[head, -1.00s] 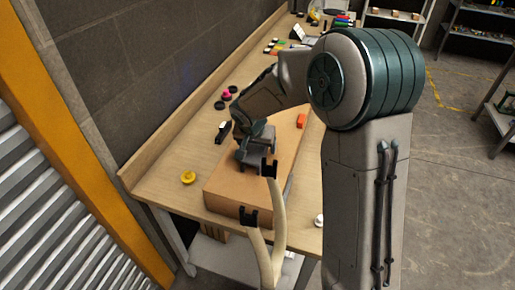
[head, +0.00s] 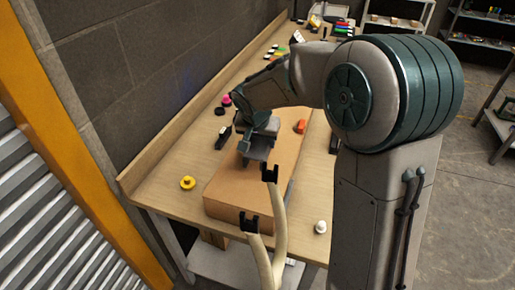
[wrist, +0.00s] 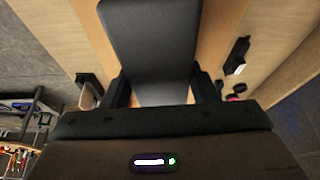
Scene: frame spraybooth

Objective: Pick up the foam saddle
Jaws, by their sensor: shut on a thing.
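The foam saddle (wrist: 150,45) is a dark grey slab that fills the upper middle of the wrist view. My gripper (wrist: 160,92) has a black finger on each side of it and is shut on it. In the head view the saddle (head: 258,150) shows as a small grey piece under my gripper (head: 261,137), over the brown box. Part of it is hidden behind the gripper. I cannot tell whether its underside touches the box.
The brown box (head: 235,195) lies on the wooden bench (head: 165,165). Two cream curved prongs (head: 278,215) with black end brackets rise before it. A yellow ring (head: 187,183), white knob (head: 320,227), orange block (head: 300,127) and black item (head: 223,137) stand around. A wall borders the left.

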